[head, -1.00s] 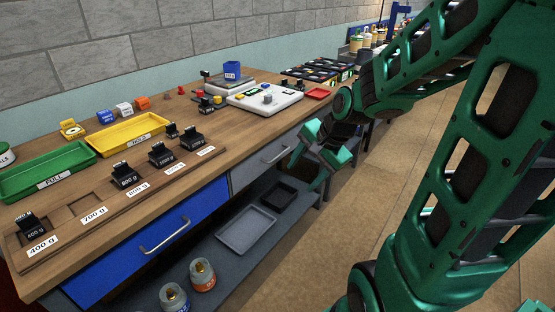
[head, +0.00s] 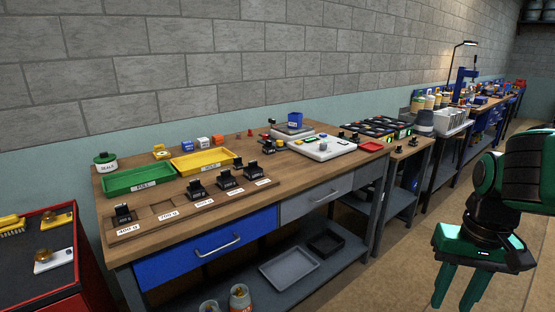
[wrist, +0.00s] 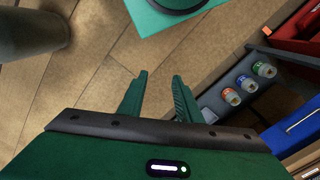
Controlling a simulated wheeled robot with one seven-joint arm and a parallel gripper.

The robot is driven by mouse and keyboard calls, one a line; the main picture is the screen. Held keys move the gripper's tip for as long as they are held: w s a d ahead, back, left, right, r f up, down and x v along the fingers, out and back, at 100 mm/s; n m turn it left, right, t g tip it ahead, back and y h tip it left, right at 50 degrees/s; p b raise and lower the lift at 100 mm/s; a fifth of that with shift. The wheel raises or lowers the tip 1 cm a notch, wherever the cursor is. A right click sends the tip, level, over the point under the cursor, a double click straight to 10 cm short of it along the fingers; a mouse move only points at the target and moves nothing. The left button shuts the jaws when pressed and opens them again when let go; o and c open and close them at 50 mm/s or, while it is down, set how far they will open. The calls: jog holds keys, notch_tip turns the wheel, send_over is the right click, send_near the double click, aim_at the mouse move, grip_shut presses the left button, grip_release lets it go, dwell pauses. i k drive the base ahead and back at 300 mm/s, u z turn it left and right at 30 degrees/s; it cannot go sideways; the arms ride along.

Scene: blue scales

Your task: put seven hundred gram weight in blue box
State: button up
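A blue box (head: 295,120) stands on a scale (head: 291,132) at the back of the workbench (head: 300,165). The slot above the 700 g label (head: 168,215) in the wooden rack is empty. A black weight (head: 123,213) sits in the 400 g slot, and three more black weights (head: 226,180) stand in slots to its right. Smaller dark weights (head: 238,163) stand behind the rack and near the scale; their markings are too small to read, so I cannot tell which is the 700 g one. My gripper (head: 457,298) is open, empty and over the floor; its spread fingers (wrist: 160,75) show in the wrist view.
A green tray (head: 138,180) and a yellow tray (head: 203,161) lie behind the rack. A white platform (head: 322,148) and a red tray (head: 371,146) are at the right. A red cabinet (head: 50,285) stands at the left. The floor (head: 400,270) between bench and gripper is clear.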

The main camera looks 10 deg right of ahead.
aim_at(296, 119)
jog(key=k, duration=0.8)
jog(key=z, duration=0.5)
jog(key=i, duration=2.6)
jog(key=u, duration=0.65)
jog(key=i, duration=0.35)
jog(key=u, duration=0.3)
